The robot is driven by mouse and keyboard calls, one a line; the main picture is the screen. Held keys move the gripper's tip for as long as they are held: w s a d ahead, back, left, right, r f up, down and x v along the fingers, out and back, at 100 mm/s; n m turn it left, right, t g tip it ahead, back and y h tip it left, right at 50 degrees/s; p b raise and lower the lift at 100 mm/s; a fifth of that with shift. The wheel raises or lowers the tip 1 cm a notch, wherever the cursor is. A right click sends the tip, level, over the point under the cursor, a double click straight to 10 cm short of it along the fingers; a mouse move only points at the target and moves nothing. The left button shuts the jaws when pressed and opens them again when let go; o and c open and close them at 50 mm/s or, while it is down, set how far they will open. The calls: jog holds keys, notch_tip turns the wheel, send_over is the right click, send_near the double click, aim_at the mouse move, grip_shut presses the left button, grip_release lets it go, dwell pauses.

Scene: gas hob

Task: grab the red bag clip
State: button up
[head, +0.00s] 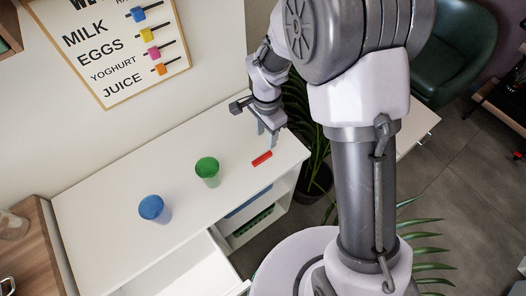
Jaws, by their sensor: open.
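The red bag clip (262,159) lies flat on the white cabinet top (120,204), near its right end. My gripper (268,140) is open and points down just above and slightly right of the clip. The fingertips look close to the clip but apart from it. The exact height of the fingers over the surface is hard to tell from this one view.
A green cup (207,171) stands left of the clip, and a blue cup (154,209) stands farther left. An open drawer (180,268) is at the front. A potted plant (318,178) stands beyond the cabinet's right edge. A wall sign (112,48) hangs behind.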

jog(key=b, duration=0.1)
send_over(265, 156)
jog(key=f, duration=0.2)
jog(key=w+f, duration=0.1)
jog(key=f, duration=0.1)
jog(key=shift+d, duration=0.15)
jog(key=f+b, duration=0.1)
jog(key=f, duration=0.1)
jog(key=f+b, duration=0.1)
jog(key=f, duration=0.1)
jog(key=s+f, duration=0.1)
jog(key=shift+a+f+b, duration=0.2)
jog(key=shift+f+b, duration=0.2)
jog(key=shift+r, duration=0.1)
grip_shut()
